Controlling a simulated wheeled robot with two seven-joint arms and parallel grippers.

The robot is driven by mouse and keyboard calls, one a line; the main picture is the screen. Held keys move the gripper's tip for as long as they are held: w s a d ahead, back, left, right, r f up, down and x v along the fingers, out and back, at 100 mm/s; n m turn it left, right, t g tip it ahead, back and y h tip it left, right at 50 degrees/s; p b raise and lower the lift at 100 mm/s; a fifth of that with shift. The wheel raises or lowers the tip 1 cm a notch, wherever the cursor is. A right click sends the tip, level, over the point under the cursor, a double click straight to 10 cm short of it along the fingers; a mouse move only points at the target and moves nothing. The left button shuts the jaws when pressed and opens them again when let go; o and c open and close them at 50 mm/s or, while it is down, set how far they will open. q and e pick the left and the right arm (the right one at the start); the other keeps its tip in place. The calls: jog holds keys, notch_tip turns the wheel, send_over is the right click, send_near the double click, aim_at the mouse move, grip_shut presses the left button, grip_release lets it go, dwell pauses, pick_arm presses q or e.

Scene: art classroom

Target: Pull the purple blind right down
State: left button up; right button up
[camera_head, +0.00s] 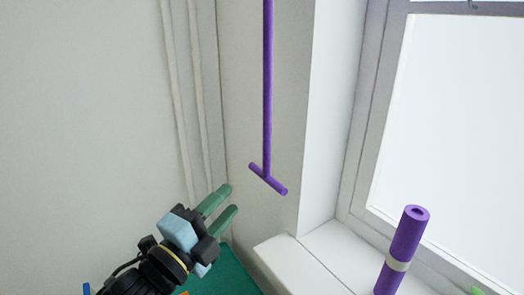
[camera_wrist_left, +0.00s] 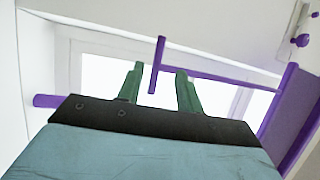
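The purple blind shows only in the left wrist view, as a flat purple panel (camera_wrist_left: 292,110) at the right edge. Its purple pull rod (camera_head: 267,90) hangs down in the head view and ends in a short crossbar handle (camera_head: 268,179). My left gripper (camera_head: 231,199), with green fingers, is open and empty, just left of and below the handle. In the left wrist view the handle (camera_wrist_left: 157,65) appears beyond the gap between the open fingers (camera_wrist_left: 157,82); I see no contact. My right gripper is not in view.
A purple roll with a pale band (camera_head: 402,250) stands on the white window sill (camera_head: 330,250). The window (camera_head: 450,110) is at the right. A green surface (camera_head: 232,272) lies below my gripper. Thin pipes (camera_head: 182,100) run up the left wall.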

pick_arm(q)
jog(key=p+x, duration=0.2)
jog(key=x, duration=1.1)
jog(key=shift+s+d, duration=0.1)
grip_shut()
